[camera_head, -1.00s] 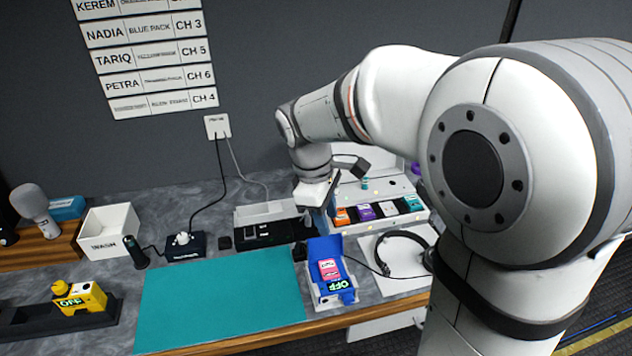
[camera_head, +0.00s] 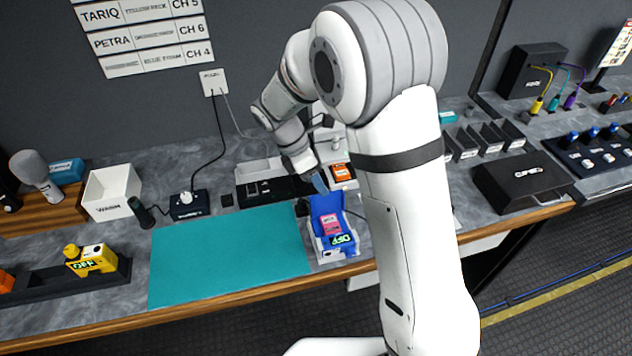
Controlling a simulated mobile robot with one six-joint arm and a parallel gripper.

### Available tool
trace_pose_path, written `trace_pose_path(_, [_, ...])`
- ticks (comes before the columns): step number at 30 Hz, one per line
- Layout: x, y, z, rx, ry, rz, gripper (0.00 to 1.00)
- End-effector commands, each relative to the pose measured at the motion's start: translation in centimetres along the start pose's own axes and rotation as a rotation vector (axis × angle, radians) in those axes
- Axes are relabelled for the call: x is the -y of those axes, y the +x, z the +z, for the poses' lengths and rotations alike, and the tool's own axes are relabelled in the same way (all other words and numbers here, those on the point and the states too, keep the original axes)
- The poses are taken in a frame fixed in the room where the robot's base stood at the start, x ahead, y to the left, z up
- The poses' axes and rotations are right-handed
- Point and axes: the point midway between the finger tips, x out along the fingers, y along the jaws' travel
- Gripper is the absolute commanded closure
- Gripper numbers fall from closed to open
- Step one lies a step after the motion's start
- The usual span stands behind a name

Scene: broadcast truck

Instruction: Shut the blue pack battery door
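The blue pack (camera_head: 342,247) sits in a white cradle (camera_head: 331,258) at the front edge of the bench, right of the teal mat. Its blue door (camera_head: 326,205) stands raised at the back, and a pink battery (camera_head: 329,224) shows inside. A green "OFF" display is on its front. My gripper (camera_head: 319,184) is just behind and above the raised door, pointing down. Whether it touches the door cannot be made out. Its fingers are too small and partly hidden to show their opening.
The teal mat (camera_head: 228,255) left of the pack is clear. A yellow pack (camera_head: 92,260) sits in a black holder at far left. A white bin (camera_head: 110,193) and a black charger (camera_head: 188,206) stand behind the mat.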

Motion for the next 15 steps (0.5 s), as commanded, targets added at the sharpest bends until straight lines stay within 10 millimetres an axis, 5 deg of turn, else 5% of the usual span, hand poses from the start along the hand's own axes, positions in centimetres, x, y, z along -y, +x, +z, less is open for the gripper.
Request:
trace_pose_path(12, [0.03, 1.40, -0.07, -0.001, -0.001, 0.000, 0.65])
trace_pose_path(15, [0.03, 1.38, -0.08, -0.001, -0.001, 0.000, 0.71])
